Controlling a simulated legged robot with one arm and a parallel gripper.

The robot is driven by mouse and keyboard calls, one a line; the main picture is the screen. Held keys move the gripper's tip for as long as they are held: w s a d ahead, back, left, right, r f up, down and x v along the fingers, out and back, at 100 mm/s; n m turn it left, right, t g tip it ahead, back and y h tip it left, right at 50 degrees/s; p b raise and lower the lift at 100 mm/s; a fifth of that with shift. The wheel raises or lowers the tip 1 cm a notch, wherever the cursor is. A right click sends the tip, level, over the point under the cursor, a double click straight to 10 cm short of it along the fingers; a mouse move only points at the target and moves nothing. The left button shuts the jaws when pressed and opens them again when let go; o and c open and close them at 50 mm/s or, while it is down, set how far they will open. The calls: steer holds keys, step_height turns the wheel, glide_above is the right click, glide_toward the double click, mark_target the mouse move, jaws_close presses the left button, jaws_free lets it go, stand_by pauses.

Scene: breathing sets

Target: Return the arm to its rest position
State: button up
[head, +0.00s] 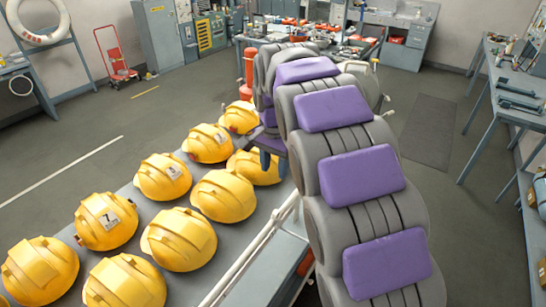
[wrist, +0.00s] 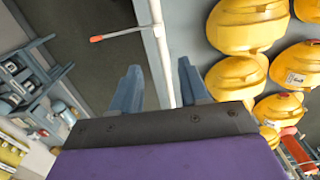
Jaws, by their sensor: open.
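My arm (head: 360,180), grey with purple pads, reaches forward over the right edge of the helmet table in the head view. My gripper (wrist: 160,86) shows in the wrist view as two blue fingers spread apart, with nothing between them. The fingers point toward the table's edge rail (wrist: 160,50), which appears beyond the gap.
Several yellow helmets (head: 223,195) stand in rows on the grey table (head: 262,252). A side bench (head: 502,95) is at the right, and a cluttered workbench (head: 320,45) is at the back. A red hand truck (head: 115,55) stands far left. Open floor (head: 425,140) lies right of my arm.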

steer(key=shift+d, duration=0.1)
steer(key=s+d+f+n+b, duration=0.2)
steer(key=s+f, duration=0.4)
steer(key=s, duration=0.6)
steer(key=s+d+f+n+g+b, duration=0.1)
steer(key=s+d+f+b, duration=0.4)
steer(key=s, duration=0.8)
steer(key=s+d+f+n+b, duration=0.4)
steer(key=s+f, duration=0.3)
steer(key=s, duration=0.5)
steer(key=shift+s+f+g+b, duration=0.15)
steer(key=shift+s+g+b, duration=0.25)
steer(key=shift+b, duration=0.35)
